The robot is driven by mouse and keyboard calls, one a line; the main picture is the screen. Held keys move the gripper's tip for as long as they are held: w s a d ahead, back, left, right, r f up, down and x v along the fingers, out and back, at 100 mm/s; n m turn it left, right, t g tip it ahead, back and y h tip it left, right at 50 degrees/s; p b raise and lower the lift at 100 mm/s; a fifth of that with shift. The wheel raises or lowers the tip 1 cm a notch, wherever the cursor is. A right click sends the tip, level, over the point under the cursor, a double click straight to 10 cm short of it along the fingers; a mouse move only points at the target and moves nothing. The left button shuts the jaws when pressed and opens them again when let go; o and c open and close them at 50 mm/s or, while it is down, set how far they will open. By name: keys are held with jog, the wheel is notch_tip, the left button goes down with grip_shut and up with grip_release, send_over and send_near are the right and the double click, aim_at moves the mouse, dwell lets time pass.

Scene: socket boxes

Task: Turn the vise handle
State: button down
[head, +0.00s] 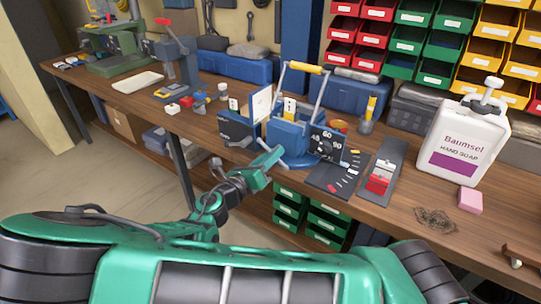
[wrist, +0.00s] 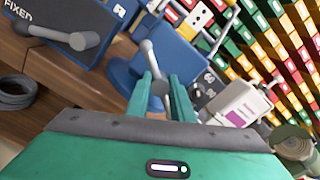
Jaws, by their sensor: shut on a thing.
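A blue vise-like block (head: 287,137) stands on the wooden bench on a round blue base. In the wrist view its blue body (wrist: 178,62) fills the upper middle, with a grey lever handle (wrist: 148,52) in front. My gripper (wrist: 162,82) has its two green fingers on either side of the handle's lower end and is shut on it. In the head view my gripper (head: 272,157) is at the front of the block, and the fingers partly hide the handle.
A dark blue box (head: 238,128) marked FIXED in the wrist view (wrist: 55,22), with its own grey lever, stands just left. A white soap jug (head: 468,135) stands farther right.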

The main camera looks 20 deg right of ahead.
jog(key=m, duration=0.4)
jog(key=shift+w+a+f, duration=0.1)
jog(key=shift+w+a, duration=0.1)
jog(key=shift+a, duration=0.1)
jog(key=m, duration=0.4)
jog(key=shift+m, duration=0.4)
jog(key=m, duration=0.4)
jog(key=shift+m, duration=0.3)
jog(key=m, duration=0.4)
jog(key=shift+m, duration=0.3)
jog(key=m, duration=0.4)
jog(key=shift+s+d+r+m, duration=0.15)
jog(key=shift+r+m, duration=0.05)
jog(key=shift+m, duration=0.1)
jog(key=m, duration=0.4)
jog(key=shift+s+d+m, duration=0.1)
jog(key=shift+m, duration=0.2)
jog(key=m, duration=0.5)
jog(key=shift+d+f, duration=0.1)
jog(key=shift+f, duration=0.05)
jog(key=shift+s+f+m, duration=0.1)
jog(key=shift+m, duration=1.5)
